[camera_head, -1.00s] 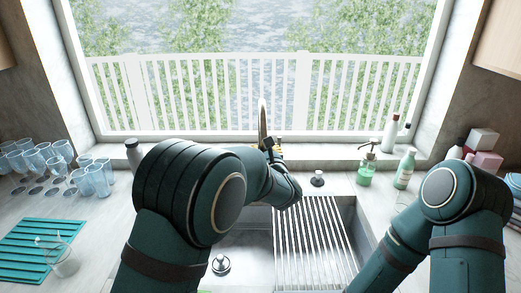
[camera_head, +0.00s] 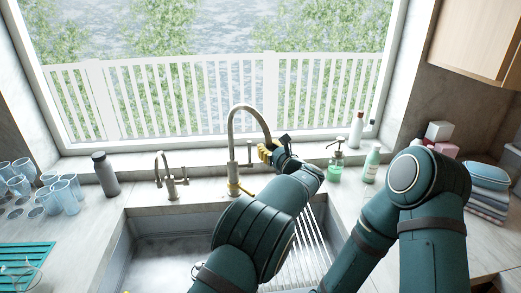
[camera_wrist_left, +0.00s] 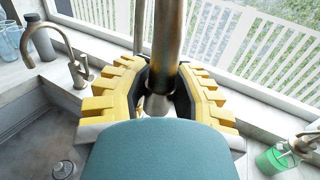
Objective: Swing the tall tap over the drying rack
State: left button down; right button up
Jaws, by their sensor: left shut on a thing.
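The tall tap (camera_head: 231,140) stands behind the sink, and its curved spout arcs to the right. My left gripper (camera_head: 270,152) has yellow fingers and is shut on the spout near its lower end. In the left wrist view the metal spout (camera_wrist_left: 168,40) runs between the two yellow fingers of the left gripper (camera_wrist_left: 160,85). The drying rack (camera_head: 312,238), a row of metal bars, lies across the right part of the sink, partly hidden by my left arm. The spout end is near the rack's back edge; the exact overlap is hidden. My right gripper is out of view.
A small tap (camera_head: 167,180) and a grey bottle (camera_head: 104,175) stand left of the tall tap. A green soap dispenser (camera_head: 335,165) and a bottle (camera_head: 371,165) stand to the right. Glasses (camera_head: 66,195) crowd the left counter. Folded cloths (camera_head: 487,190) lie far right.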

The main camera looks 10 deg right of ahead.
pick_arm(q)
jog(key=shift+w+d+f, duration=0.1)
jog(key=shift+w+d, duration=0.15)
jog(key=shift+d, duration=0.45)
jog(key=c, duration=0.9)
grip_release()
jog(key=shift+d, duration=0.1)
jog(key=shift+o, duration=0.8)
jog(key=shift+s+d, duration=0.15)
jog(key=shift+a, duration=0.25)
jog(key=v, duration=0.7)
jog(key=shift+s+d, duration=0.2)
jog(key=shift+d, duration=0.05)
